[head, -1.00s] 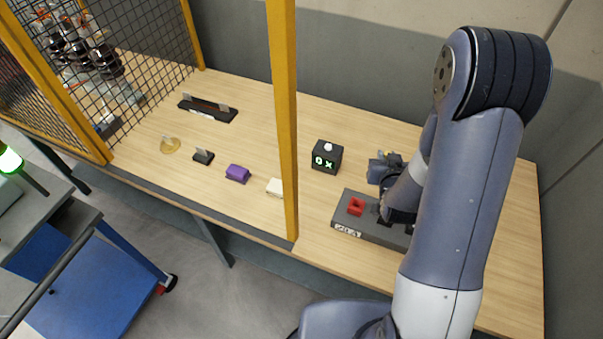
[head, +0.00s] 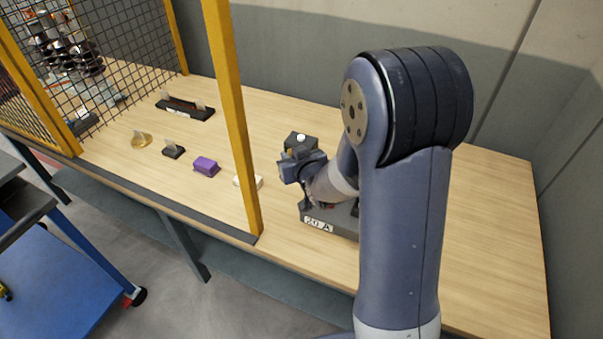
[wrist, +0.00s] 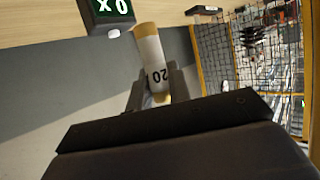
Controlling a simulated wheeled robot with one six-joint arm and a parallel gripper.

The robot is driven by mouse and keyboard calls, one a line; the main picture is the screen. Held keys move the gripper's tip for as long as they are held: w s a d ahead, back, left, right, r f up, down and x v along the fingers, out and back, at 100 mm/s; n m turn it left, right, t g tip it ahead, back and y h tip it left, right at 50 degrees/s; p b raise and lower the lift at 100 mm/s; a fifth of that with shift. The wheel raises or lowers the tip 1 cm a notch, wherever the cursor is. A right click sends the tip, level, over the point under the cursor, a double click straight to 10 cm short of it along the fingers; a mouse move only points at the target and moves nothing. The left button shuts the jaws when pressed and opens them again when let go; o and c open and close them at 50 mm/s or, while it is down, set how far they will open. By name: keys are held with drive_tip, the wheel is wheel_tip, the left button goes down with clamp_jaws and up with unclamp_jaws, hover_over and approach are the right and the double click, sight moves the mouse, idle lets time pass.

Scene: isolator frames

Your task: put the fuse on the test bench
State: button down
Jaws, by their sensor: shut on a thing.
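In the wrist view my gripper (wrist: 157,84) is shut on the fuse (wrist: 150,58), a pale cylinder with brass-coloured ends and "20" printed on it. The fuse is tilted, with its far end clear of the fingers. In the head view my gripper (head: 298,168) is over the wooden bench top (head: 470,230), in front of the dark display box (head: 300,142). The fuse cannot be made out there. I cannot tell whether this is the test bench.
A grey block labelled 20 A (head: 318,225) is partly hidden by my arm. A yellow post (head: 232,120) stands left of my gripper. Beyond it are a white block (head: 248,182), purple block (head: 206,167), small dark clip (head: 173,151) and brass disc (head: 141,139). Mesh fencing (head: 110,60) closes the left.

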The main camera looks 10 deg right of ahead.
drive_tip(key=w+a+f+n+y+b, duration=0.1)
drive_tip(key=f+b, duration=0.4)
drive_tip(key=b, duration=0.7)
drive_tip(key=shift+w+a+f, duration=0.35)
drive_tip(key=shift+w+a, duration=0.2)
drive_tip(key=shift+a, duration=0.7)
wheel_tip(320, 180, down, 10)
drive_tip(key=b, duration=0.4)
drive_tip(key=shift+r, duration=0.1)
drive_tip(key=shift+f+b, duration=0.2)
drive_tip(key=shift+b, duration=0.1)
drive_tip(key=c, duration=1.3)
unclamp_jaws()
drive_tip(key=shift+r, duration=0.1)
